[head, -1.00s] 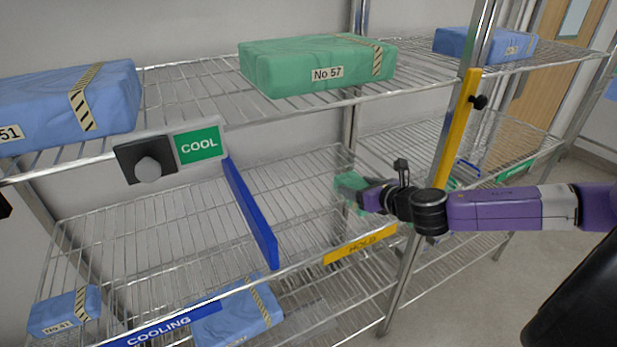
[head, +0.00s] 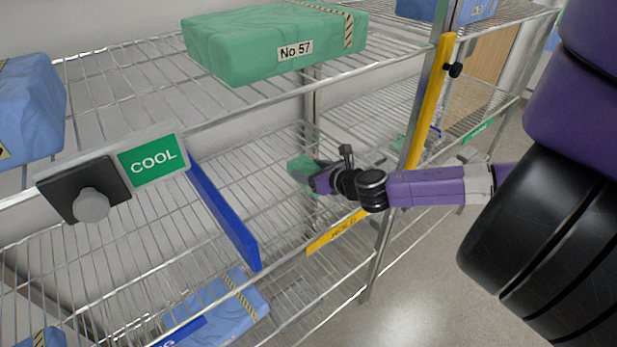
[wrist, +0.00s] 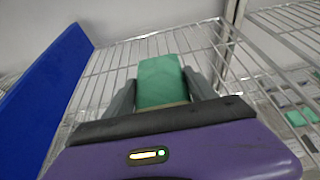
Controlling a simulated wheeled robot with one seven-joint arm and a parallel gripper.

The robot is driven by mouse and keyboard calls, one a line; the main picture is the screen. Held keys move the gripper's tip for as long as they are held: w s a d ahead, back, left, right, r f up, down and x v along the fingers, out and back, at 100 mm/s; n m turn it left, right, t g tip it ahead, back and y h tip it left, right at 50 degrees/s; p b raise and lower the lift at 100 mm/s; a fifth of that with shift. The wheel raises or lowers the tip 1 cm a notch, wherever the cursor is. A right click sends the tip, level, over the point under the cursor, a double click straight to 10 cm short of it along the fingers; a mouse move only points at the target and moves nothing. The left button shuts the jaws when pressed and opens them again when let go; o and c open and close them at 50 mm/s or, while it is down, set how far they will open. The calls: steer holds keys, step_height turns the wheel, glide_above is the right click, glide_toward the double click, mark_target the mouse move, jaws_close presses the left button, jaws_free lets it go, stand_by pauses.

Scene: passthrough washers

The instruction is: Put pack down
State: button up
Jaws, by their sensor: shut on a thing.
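A small green pack (wrist: 161,80) is between the two fingers of my gripper (wrist: 163,92) in the wrist view, and the gripper is shut on it. In the head view the green pack (head: 302,169) shows at the tip of my gripper (head: 312,176), over the wire shelf behind the yellow HOLD label (head: 338,232). The gripper hides part of the pack. I cannot tell whether the pack touches the wires.
A blue divider (head: 222,216) stands left of the gripper; it also shows in the wrist view (wrist: 45,95). A yellow post strip (head: 430,100) is at the right. A big green pack No 57 (head: 270,45) lies on the shelf above. The wires around the held pack are clear.

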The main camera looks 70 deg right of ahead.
steer(key=shift+f, duration=1.55)
steer(key=o, duration=1.7)
steer(key=shift+f, duration=0.1)
steer(key=shift+c, duration=0.2)
